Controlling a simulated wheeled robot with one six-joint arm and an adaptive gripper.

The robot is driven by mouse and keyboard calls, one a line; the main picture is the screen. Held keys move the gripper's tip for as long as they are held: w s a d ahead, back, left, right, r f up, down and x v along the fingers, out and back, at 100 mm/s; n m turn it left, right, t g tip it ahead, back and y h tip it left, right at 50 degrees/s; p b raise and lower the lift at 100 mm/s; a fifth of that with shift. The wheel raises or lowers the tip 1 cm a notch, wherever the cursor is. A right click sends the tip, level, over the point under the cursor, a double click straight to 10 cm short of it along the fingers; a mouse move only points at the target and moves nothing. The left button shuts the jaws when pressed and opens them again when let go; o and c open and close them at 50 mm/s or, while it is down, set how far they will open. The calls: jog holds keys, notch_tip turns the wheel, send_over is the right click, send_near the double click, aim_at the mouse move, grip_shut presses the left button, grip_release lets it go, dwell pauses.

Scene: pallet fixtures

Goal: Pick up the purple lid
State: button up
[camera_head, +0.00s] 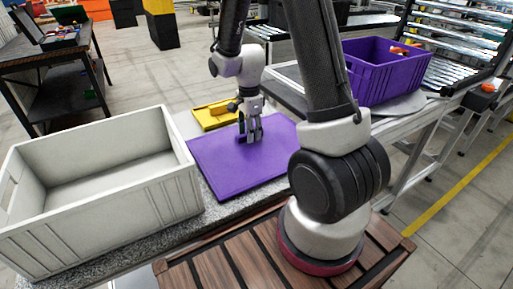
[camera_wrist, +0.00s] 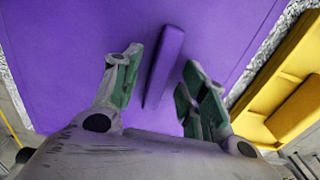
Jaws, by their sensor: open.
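The purple lid (camera_head: 229,165) lies flat on the grey speckled counter, to the right of the white crate. It has a raised bar handle, which shows in the wrist view (camera_wrist: 163,66) between my fingers. My gripper (camera_head: 252,132) is over the lid's back part, pointing down. In the wrist view my gripper (camera_wrist: 155,85) is open, with one green-padded finger set on each side of the handle. I see a gap on both sides of the handle. My arm hides the lid's right part in the head view.
A white empty crate (camera_head: 101,192) stands to the left of the lid. A yellow lid (camera_head: 212,116) lies just behind it, also seen in the wrist view (camera_wrist: 284,85). A purple crate (camera_head: 384,74) stands at the back right. A dark workbench (camera_head: 48,62) is far left.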

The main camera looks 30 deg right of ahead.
grip_shut()
